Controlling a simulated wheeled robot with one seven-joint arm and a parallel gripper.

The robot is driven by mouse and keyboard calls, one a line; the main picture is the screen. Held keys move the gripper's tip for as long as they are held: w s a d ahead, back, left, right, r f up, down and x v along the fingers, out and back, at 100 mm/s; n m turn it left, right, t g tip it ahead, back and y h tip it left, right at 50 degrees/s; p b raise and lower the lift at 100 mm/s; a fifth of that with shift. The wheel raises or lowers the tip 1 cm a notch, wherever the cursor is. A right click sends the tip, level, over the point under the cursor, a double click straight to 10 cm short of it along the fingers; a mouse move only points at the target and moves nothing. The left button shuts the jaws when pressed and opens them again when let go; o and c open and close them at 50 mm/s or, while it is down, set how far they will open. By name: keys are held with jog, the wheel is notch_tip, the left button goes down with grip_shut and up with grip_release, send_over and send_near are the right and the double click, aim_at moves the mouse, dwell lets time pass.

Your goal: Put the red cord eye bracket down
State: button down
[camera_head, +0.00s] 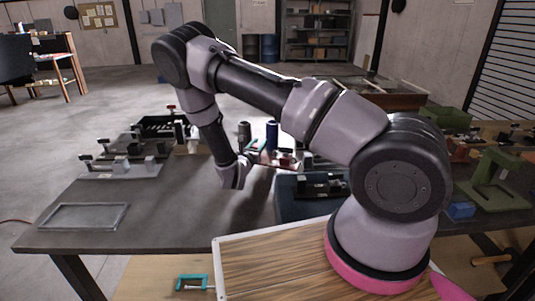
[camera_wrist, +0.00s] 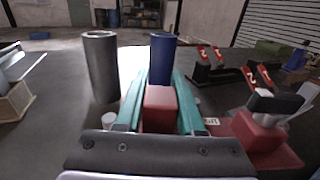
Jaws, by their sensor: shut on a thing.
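In the wrist view, the red cord eye bracket (camera_wrist: 160,108) looks like a small red block with a lighter top edge. It sits between the teal fingers of my gripper (camera_wrist: 160,88), which is shut on it. The bracket's lower part and far side are hidden, so I cannot tell whether it touches the table. In the head view, my gripper (camera_head: 256,149) is low over the rear part of the grey table (camera_head: 190,212), and the bracket is too small to make out there.
A grey cylinder (camera_wrist: 101,66) and a dark blue cylinder (camera_wrist: 162,58) stand just beyond the fingers. A red clamp fixture (camera_wrist: 258,132) is close on the right. An empty rectangular frame (camera_head: 86,217) lies at front left. The table's left middle is clear.

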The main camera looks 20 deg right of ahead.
jog(key=shift+f, duration=2.05)
jog(key=c, duration=0.5)
grip_release()
jog(key=shift+f, duration=0.15)
